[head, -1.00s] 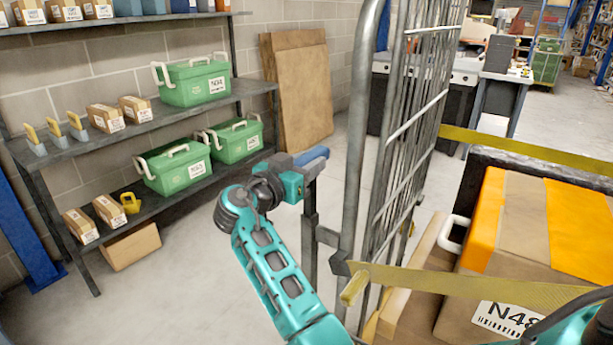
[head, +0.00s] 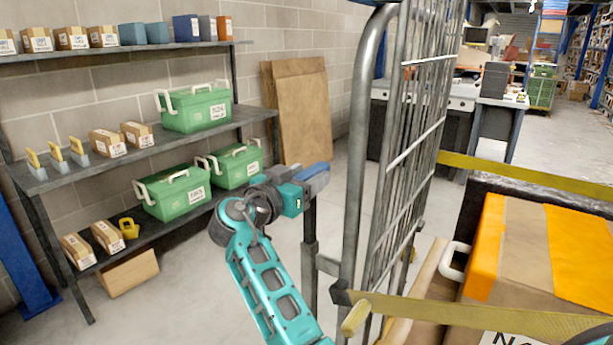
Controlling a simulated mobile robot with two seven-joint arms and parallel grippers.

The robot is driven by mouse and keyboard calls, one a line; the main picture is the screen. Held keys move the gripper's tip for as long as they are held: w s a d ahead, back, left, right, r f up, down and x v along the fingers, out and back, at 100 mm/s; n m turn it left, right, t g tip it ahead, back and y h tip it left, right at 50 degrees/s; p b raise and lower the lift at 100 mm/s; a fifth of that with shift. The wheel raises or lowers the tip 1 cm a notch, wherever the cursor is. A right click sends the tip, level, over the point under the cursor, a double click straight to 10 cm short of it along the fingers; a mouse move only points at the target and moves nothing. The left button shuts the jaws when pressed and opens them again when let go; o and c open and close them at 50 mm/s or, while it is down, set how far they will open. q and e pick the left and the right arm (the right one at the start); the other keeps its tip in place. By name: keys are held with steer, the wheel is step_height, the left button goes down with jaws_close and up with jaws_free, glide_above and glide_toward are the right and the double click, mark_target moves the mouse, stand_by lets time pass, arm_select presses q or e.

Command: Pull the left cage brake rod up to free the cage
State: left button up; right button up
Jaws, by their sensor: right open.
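The cage (head: 357,160) is a grey tubular frame with mesh sides, standing right of the middle. The brake rod (head: 310,240) is an upright grey post just left of the cage frame, joined to it by a bracket low down. A blue handle (head: 318,173) tops the rod. My right gripper (head: 308,184), on the teal arm, is open at the handle, close to its near side. Whether the fingers straddle the handle is hard to tell because the gripper body partly hides it. My left gripper is not in view.
A yellow strap (head: 480,318) crosses the cage's open front, with a carton (head: 525,255) behind it. Shelving (head: 60,180) with green boxes (head: 195,108) stands at left. Brown boards (head: 297,110) lean on the wall. The floor between shelving and cage is clear.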

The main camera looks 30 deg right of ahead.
steer(key=b+v, duration=0.1)
steer(key=v, duration=1.1)
steer(key=shift+a+b, duration=0.3)
steer(key=shift+b, duration=0.05)
steer(key=shift+s+a, duration=0.1)
steer(key=shift+s, duration=0.1)
